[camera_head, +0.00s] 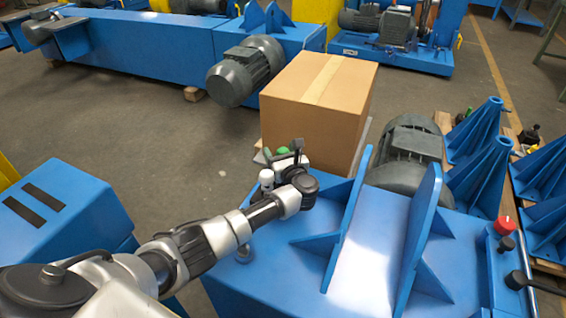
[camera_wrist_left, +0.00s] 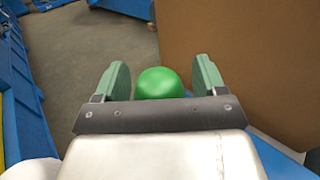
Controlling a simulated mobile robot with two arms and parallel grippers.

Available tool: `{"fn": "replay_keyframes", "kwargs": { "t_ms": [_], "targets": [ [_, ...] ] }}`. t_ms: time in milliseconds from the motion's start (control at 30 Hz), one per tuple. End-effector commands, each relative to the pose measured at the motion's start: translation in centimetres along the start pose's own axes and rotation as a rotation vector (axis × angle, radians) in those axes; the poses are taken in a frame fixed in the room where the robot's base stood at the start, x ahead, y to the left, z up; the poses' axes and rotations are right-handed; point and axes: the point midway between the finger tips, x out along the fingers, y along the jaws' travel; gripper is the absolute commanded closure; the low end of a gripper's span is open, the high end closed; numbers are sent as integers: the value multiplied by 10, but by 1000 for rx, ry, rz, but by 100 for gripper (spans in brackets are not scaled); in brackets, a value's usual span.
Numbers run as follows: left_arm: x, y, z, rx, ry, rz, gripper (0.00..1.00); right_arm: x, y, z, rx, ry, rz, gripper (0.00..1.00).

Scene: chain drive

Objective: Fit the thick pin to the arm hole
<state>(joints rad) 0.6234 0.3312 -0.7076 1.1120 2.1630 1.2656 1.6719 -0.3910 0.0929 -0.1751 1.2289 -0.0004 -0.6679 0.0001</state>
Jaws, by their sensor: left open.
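My left gripper (camera_head: 284,154) reaches over the blue machine's back edge, just in front of a cardboard box. In the left wrist view its green-padded fingers (camera_wrist_left: 161,68) are apart. A rounded green thing (camera_wrist_left: 160,83) shows between the fingers, with a gap on each side; its lower part is hidden behind the gripper body. I cannot tell whether it is the head of the thick pin. Two upright blue plates (camera_head: 422,235) stand on the blue machine (camera_head: 270,275). I cannot make out the arm hole. My right gripper is not in view.
The cardboard box (camera_head: 312,115) stands close beyond my left gripper. A grey motor (camera_head: 408,150) is right of it. A red button (camera_head: 503,225) and black levers are at the machine's right edge. Blue brackets (camera_head: 476,130) stand far right. Open floor (camera_head: 150,130) lies to the left.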

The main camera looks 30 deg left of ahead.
Motion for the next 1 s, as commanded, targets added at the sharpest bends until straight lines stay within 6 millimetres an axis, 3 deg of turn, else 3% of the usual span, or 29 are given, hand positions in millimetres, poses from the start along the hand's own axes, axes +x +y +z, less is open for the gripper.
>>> {"fn": "replay_keyframes", "kwargs": {
  "t_ms": [133, 533, 800, 900, 1000],
  "targets": [
    [0, 0, 0, 0, 0, 0, 29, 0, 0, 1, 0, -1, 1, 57],
    [0, 0, 0, 0, 0, 0, 90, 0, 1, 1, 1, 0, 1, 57],
    [0, 0, 4, -2, -1, -1, 92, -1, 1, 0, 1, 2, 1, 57],
    [-1, -1, 16, -5, 0, -1, 92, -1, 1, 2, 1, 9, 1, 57],
    [-1, -1, 36, -8, -2, -1, 92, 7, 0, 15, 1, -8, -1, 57]
  ]
}}
